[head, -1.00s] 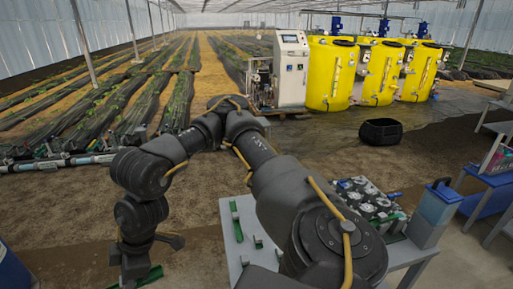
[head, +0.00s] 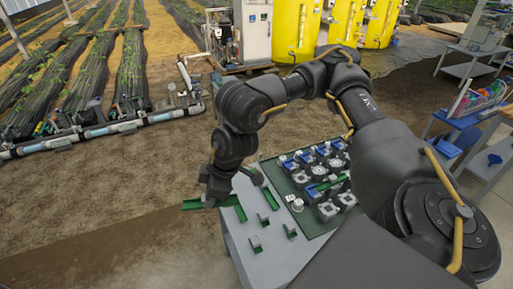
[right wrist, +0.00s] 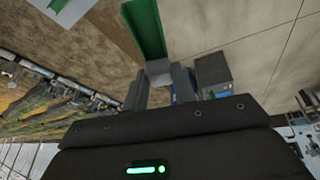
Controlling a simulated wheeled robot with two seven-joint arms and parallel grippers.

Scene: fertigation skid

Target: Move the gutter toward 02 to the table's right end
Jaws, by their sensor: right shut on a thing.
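My right gripper (head: 215,186) is shut on a green gutter (head: 193,204), which juts out to the left of the table's left edge. In the right wrist view, the green gutter (right wrist: 147,28) runs away from the fingers, and a grey block (right wrist: 158,70) at its near end sits between the fingertips (right wrist: 158,84). The grey table (head: 243,257) stands to the right of the gripper. I cannot tell how high the gutter is above it. No marking 02 is readable. My left gripper is not in view.
A dark green mat (head: 317,223) on the table carries several valve-like parts. A pipe line (head: 110,130) runs beyond bare soil.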

